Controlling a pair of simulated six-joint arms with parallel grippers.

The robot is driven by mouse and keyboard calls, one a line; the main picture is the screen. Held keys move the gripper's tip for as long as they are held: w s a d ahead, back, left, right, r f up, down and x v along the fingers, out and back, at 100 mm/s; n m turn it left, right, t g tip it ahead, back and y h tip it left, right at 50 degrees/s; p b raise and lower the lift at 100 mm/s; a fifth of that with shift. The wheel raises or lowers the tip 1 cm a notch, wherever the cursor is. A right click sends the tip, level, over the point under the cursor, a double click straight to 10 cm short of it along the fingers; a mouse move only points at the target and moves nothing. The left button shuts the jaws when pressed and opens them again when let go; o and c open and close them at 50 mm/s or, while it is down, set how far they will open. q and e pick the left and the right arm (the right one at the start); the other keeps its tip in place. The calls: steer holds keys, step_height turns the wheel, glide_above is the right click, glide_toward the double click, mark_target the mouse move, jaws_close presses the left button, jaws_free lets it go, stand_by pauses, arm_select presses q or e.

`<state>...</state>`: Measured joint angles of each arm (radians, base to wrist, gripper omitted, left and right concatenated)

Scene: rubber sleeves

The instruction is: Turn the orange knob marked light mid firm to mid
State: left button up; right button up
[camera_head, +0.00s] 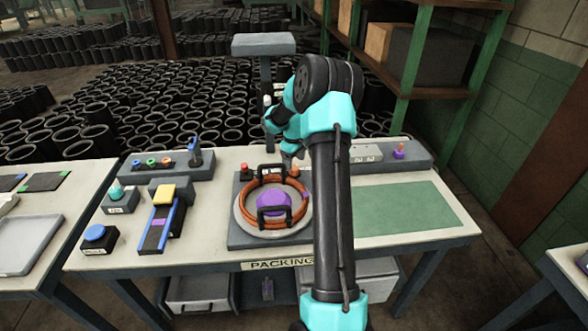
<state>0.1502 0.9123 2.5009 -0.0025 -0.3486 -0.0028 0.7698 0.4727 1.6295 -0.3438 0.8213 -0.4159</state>
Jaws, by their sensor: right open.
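No orange knob with readable light, mid and firm marks can be made out. Small orange parts show on a ring (167,161) on the back left panel and on the tip of a small purple control (399,151) on the back right panel. My right arm crosses the middle of the bench and hides part of the back panel. My right gripper (291,160) is open, pointing down near the back edge of the round fixture; its fingers are small and partly hidden by the arm. My left gripper is not in view.
The round fixture (240,212) holds an orange coil, black handles and a purple centre. A blue button (95,234), a teal knob (116,190) and a slide with a yellow block (164,194) stand left. A green mat (405,210) lies clear at right.

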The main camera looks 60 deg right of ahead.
mark_target(294, 167)
steer(key=shift+f, duration=2.1)
steer(key=shift+c, duration=0.2)
steer(key=c, duration=0.9)
steer(key=shift+m, duration=0.4)
steer(key=m, duration=0.9)
